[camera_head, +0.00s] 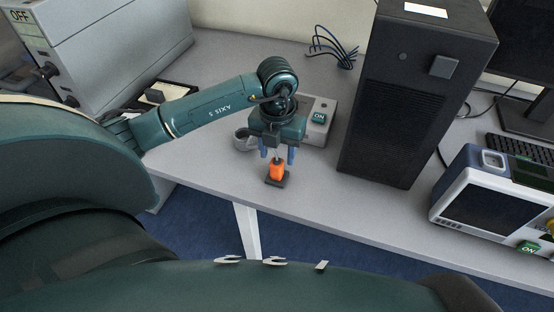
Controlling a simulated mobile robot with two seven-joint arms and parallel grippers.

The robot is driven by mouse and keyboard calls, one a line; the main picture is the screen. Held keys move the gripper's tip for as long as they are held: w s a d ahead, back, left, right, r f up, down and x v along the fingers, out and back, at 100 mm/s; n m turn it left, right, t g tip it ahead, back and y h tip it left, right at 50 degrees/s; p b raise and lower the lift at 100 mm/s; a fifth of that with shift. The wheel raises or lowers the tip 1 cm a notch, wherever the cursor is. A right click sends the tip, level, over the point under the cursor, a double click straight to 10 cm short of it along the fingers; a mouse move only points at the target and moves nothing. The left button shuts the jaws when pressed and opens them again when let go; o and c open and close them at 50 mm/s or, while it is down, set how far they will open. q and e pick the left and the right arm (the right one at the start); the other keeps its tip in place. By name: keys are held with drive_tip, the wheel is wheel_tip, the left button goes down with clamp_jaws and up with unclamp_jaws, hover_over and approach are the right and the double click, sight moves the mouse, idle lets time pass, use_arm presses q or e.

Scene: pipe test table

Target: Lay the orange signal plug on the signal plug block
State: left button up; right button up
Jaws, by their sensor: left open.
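The orange signal plug (277,170) is at the front part of the grey table, with a thin cable at its top. It appears to rest on a small dark block (279,183), which I take for the signal plug block; the exact contact is too small to tell. My left gripper (277,159) is open just above the plug, its two blue fingers apart on either side of the plug's upper end. The fingers do not visibly touch the plug. My right gripper is not in view.
A grey box with an ON button (318,118) stands behind my left gripper. A tall black tower (400,125) stands to the right, with a white-and-blue instrument (462,190) beyond. A large grey unit (110,50) is at the left. The table's front edge is close to the block.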

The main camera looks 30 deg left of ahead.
sight(277, 161)
use_arm(q)
wheel_tip(277, 161, up, 8)
drive_tip(key=s+d+f+m+g+h, duration=0.15)
drive_tip(key=s+d+h, duration=0.3)
drive_tip(key=d, duration=0.45)
drive_tip(key=s+d+f+m+g+h, duration=0.1)
drive_tip(key=s+d+m+h, duration=0.15)
drive_tip(key=d+h, duration=0.55)
drive_tip(key=d+r+n+t+h, duration=0.7)
drive_tip(key=r+n+t+h, duration=0.1)
drive_tip(key=r+n+h, duration=0.15)
drive_tip(key=w+a+f+n+t+y, duration=0.3)
drive_tip(key=a+f+n+t+y, duration=0.25)
drive_tip(key=n+t+y, duration=0.8)
drive_tip(key=s+a+f+n+g+y, duration=0.2)
drive_tip(key=s+f+n+g, duration=0.1)
drive_tip(key=f+n, duration=0.3)
drive_tip(key=s+a+f+n+g+y, duration=0.2)
drive_tip(key=s+f+n+g, duration=0.2)
drive_tip(key=f, duration=0.6)
drive_tip(key=shift+s+a+f+n, duration=0.2)
drive_tip(key=shift+s+f+n, duration=0.3)
drive_tip(key=shift+n, duration=0.4)
